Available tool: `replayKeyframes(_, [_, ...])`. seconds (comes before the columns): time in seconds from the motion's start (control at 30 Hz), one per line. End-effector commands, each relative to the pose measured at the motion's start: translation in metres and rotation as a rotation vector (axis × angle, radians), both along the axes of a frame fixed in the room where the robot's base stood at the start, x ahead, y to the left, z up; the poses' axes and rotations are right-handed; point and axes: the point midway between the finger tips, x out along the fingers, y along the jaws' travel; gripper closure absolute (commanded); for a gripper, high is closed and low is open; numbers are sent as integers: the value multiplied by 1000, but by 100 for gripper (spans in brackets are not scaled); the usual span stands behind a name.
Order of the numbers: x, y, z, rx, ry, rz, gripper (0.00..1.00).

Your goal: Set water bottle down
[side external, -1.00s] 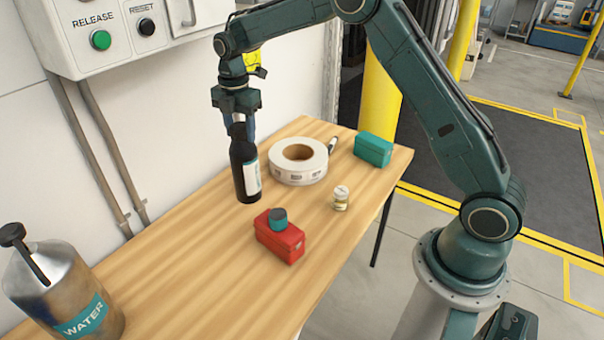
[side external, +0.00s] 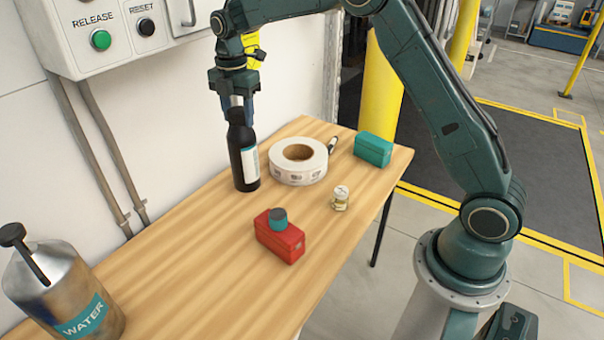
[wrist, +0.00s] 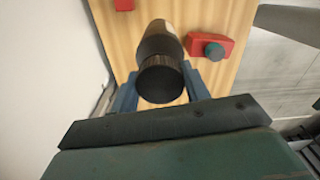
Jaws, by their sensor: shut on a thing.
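The water bottle (side external: 243,158) is black with a white label and stands close to upright at the back of the wooden table, near the wall. My gripper (side external: 238,103) is shut on its neck from above. In the wrist view the bottle's dark cap (wrist: 161,80) and body lie between my blue fingers. The bottle's base is at or very near the table top; I cannot tell whether it touches.
A white label roll (side external: 298,162) is just right of the bottle. A red box (side external: 279,238) with a teal knob, a small jar (side external: 340,198) and a teal box (side external: 373,149) are on the table (side external: 190,250). A metal WATER can (side external: 62,290) stands front left.

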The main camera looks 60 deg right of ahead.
Motion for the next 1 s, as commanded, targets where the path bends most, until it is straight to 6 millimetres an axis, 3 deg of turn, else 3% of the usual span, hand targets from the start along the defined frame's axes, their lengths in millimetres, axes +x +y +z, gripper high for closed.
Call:
replayKeyframes(0.23, [-7,20,10,0,-3,-5,95])
replayKeyframes(0.47, [-32,72,33,1,-4,-25,96])
replayKeyframes(0.8, [-107,164,75,1,-3,-80,95])
replayKeyframes(1.0, [-153,200,93,1,-3,-110,95])
